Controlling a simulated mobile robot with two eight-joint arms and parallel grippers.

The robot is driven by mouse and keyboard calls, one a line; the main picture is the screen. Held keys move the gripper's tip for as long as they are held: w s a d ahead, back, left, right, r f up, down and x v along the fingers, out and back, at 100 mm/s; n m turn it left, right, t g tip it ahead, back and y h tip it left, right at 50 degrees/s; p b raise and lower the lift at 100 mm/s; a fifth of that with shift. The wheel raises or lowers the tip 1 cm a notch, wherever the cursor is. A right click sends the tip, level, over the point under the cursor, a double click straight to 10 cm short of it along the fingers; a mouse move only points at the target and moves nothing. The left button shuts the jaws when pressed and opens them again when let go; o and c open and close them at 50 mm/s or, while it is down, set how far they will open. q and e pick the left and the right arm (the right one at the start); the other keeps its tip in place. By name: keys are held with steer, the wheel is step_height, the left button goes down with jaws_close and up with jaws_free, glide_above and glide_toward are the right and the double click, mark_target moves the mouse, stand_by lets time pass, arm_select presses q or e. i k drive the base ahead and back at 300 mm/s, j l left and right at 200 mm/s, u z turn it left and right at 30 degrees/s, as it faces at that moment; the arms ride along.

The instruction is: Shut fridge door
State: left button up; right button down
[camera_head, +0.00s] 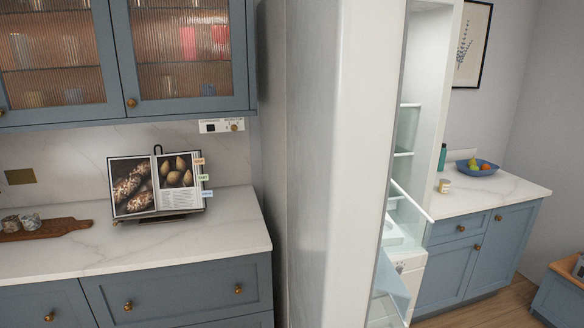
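The white fridge door (365,130) stands open and fills the middle of the view as a tall slab turned toward me. To its right the lit white fridge interior (431,70) shows through a narrow opening, with shelf edges and a clear bin (409,128). The door's top and bottom run out of the picture, and it hides much of the interior. I see no handle on the part in view. Neither of my grippers is in view.
A marble counter (237,226) with an open cookbook (158,185) and a wooden board (45,231) is on the left, below glass-fronted cabinets (183,50). Beyond the fridge, a right counter (500,194) holds a blue fruit bowl (476,168) and a small jar (444,186).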

mark_target(346, 60)
steer(key=j+z, duration=0.45)
steer(key=j, duration=0.7)
steer(key=k+j, duration=0.15)
steer(key=j, duration=0.2)
steer(key=i+l, duration=0.1)
steer(key=l, duration=0.25)
steer(key=i+l, duration=0.1)
steer(key=l, duration=0.25)
